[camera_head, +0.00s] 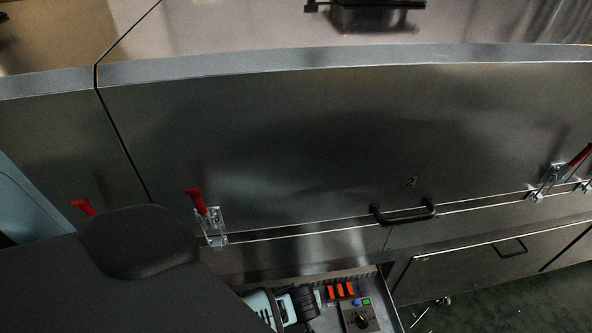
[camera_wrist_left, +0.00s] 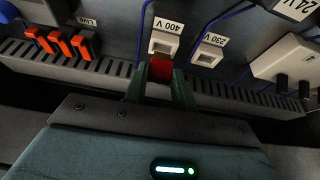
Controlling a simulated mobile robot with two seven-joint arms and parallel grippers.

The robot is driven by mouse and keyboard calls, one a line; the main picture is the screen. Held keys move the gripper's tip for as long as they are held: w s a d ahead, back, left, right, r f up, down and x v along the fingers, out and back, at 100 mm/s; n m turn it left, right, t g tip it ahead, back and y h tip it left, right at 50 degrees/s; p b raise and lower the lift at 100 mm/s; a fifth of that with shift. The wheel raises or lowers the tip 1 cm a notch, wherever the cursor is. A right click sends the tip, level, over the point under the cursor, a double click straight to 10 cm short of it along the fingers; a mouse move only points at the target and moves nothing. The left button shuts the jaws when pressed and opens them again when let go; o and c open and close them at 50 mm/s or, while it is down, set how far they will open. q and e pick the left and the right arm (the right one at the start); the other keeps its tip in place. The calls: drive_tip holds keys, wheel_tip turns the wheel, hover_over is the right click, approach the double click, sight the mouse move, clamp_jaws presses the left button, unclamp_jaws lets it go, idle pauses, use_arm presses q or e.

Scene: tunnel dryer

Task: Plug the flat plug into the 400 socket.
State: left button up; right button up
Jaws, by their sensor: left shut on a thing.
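My left gripper (camera_wrist_left: 160,84) is shut on a red plug (camera_wrist_left: 160,70), held between its two dark green fingers in the left wrist view. The white socket labelled 400 V (camera_wrist_left: 164,43) is directly beyond the plug. The plug's far end is at the socket's near edge; I cannot tell whether it touches or enters. A second socket, labelled 230 V (camera_wrist_left: 207,55), sits just to the right. In the head view my arm reaches into the open compartment from the left, and the plug and sockets are hidden. My right gripper is not in view.
Orange levers (camera_wrist_left: 62,45) stand left of the sockets, beside a slotted duct (camera_wrist_left: 112,66). Blue wires run behind the sockets. A white box (camera_wrist_left: 283,62) with black knobs is at right. In the head view, a steel panel (camera_head: 270,130) with a black handle (camera_head: 404,215) rises above the compartment.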

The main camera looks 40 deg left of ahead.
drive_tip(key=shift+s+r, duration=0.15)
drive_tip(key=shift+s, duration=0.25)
use_arm(q)
drive_tip(key=shift+f, duration=0.5)
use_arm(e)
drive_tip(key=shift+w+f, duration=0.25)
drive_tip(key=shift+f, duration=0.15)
use_arm(q)
drive_tip(key=shift+f+b, duration=0.35)
drive_tip(key=shift+b, duration=0.1)
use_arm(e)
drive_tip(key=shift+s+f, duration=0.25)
use_arm(q)
drive_tip(key=shift+f, duration=0.35)
drive_tip(key=o, duration=1.1)
drive_tip(key=shift+c, duration=0.2)
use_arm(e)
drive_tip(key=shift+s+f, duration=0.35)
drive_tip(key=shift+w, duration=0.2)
